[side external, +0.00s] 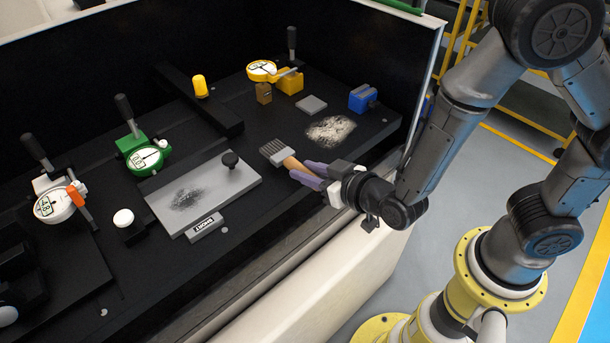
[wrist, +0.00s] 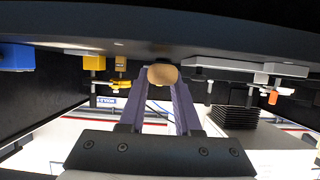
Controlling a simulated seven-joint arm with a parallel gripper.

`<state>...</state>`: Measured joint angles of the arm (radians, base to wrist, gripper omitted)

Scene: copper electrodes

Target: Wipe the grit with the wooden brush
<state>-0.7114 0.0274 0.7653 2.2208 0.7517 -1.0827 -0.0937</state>
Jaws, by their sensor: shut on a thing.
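The wooden brush (side external: 291,163) is held by its handle between the purple fingers of my gripper (side external: 303,172), which is shut on it. Its grey bristles point up-left, above the black bench, right of the grey plate. In the wrist view the rounded wooden handle end (wrist: 162,75) sits between the fingertips of my gripper (wrist: 162,88); the bristles are hidden there. A dark grit patch (side external: 186,199) lies on the grey plate (side external: 222,187), which has a black knob. A pale grit patch (side external: 331,130) lies on the black bench behind and right of the brush.
A label block (side external: 206,227) reading SHORT stands at the plate's front edge. Green (side external: 146,158), yellow (side external: 262,71) and white (side external: 57,204) dial gauges stand around. A blue block (side external: 362,97) and small grey block (side external: 311,104) sit near the pale grit. A pale front wall borders the bench.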

